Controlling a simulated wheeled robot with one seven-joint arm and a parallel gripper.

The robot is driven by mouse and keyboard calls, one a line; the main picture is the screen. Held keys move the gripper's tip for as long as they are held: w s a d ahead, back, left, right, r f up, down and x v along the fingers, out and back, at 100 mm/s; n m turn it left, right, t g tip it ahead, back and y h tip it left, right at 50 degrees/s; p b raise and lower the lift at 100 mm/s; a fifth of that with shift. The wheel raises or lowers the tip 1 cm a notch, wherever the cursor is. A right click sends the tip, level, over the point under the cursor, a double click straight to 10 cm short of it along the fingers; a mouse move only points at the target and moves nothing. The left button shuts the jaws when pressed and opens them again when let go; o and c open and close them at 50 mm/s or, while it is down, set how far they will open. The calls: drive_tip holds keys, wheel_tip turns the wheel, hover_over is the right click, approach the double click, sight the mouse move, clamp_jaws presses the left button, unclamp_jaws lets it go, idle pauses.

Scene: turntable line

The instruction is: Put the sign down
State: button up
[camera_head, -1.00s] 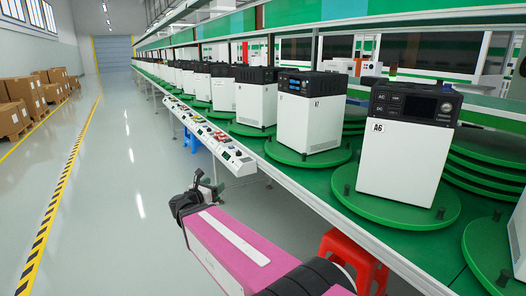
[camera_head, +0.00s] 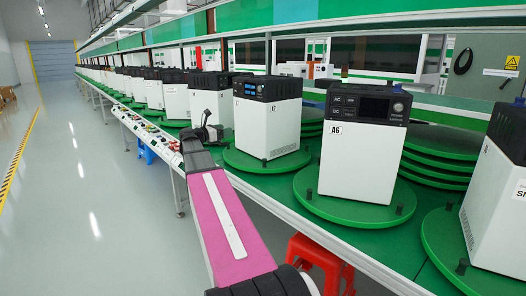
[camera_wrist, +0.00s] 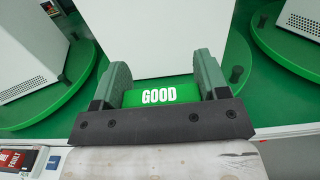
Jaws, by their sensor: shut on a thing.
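My gripper (camera_wrist: 163,75) is shut on a small green sign (camera_wrist: 158,96) with the white word GOOD, held between its two green fingers. In the head view my gripper (camera_head: 207,130) is at the front edge of the line, beside a white unit with a black top (camera_head: 267,115). The sign cannot be made out there. In the wrist view a white unit face (camera_wrist: 155,35) stands right beyond the sign. Whether the sign touches anything below it is hidden by the gripper.
Unit A6 (camera_head: 357,140) stands on a green turntable (camera_head: 360,211) to the right. More units line the green conveyor. A control panel (camera_head: 150,136) runs along the front edge. A red stool (camera_head: 318,260) is under the line. The aisle floor at left is clear.

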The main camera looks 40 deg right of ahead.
sight(246, 144)
drive_tip(key=w+d+f, duration=0.1)
drive_tip(key=d+f, duration=0.1)
drive_tip(key=d, duration=0.1)
drive_tip(key=w+d+f, duration=0.1)
drive_tip(key=d+f, duration=0.1)
drive_tip(key=d, duration=0.2)
drive_tip(key=w+d+f, duration=0.1)
drive_tip(key=d+f, duration=0.1)
drive_tip(key=d, duration=0.2)
drive_tip(key=shift+w+d+f, duration=0.1)
drive_tip(key=shift+w+f, duration=0.15)
drive_tip(key=shift+f, duration=2.15)
drive_tip(key=shift+f, duration=0.1)
drive_tip(key=o, duration=1)
drive_tip(key=shift+c, duration=0.2)
